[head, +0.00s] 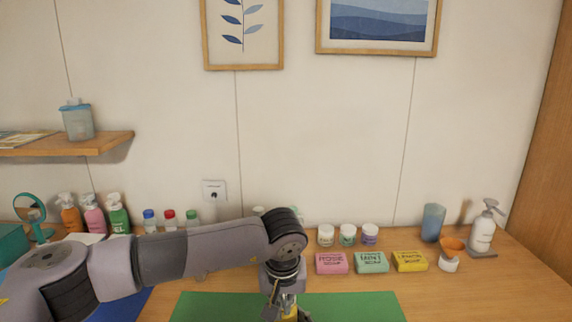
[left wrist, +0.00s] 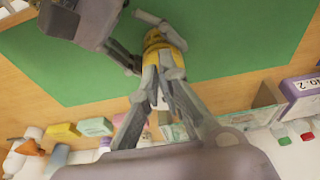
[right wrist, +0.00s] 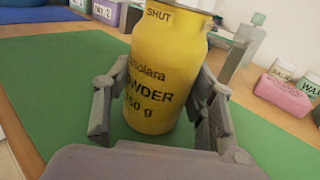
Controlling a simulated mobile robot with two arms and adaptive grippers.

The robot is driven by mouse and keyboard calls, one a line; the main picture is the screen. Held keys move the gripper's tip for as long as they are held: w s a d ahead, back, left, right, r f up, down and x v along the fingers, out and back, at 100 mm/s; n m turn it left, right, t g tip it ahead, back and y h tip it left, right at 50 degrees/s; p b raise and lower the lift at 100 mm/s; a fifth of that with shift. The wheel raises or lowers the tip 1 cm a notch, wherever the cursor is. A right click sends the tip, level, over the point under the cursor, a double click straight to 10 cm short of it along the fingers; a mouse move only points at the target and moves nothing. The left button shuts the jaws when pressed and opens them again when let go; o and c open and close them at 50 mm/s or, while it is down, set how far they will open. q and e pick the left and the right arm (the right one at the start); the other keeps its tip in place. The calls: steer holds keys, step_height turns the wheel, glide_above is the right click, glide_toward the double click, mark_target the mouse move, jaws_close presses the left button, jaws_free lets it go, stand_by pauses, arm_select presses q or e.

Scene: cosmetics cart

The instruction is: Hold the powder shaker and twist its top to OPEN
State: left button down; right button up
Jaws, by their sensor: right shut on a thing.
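The yellow powder shaker (right wrist: 160,75) stands upright between the fingers of my right gripper (right wrist: 160,118), which is shut on its body. Its printed label and the word SHUT near the top face the right wrist camera; the top itself is cut off. In the left wrist view the shaker (left wrist: 156,40) lies beyond the fingertips of my left gripper (left wrist: 163,77). These fingers reach down to the shaker's top, one on each side. Whether they grip it is unclear. In the head view my left gripper (head: 286,290) hangs over the shaker (head: 289,314) and hides most of it.
A green mat (head: 350,306) covers the front of the table. Pink (head: 331,263), mint (head: 371,262) and yellow (head: 410,261) soap boxes stand behind it. Small jars, a blue cup (head: 432,222), an orange funnel (head: 452,246) and a pump bottle (head: 483,228) are at the back.

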steer(key=shift+w+f, duration=0.1)
steer(key=shift+f, duration=0.1)
arm_select(q)
steer(key=v, duration=0.3)
steer(key=w+v, duration=0.1)
steer(key=v, duration=0.1)
steer(key=shift+r, duration=0.5)
steer(key=shift+w, duration=0.15)
arm_select(e)
steer(key=o, duration=1.3)
steer(key=shift+r, duration=0.1)
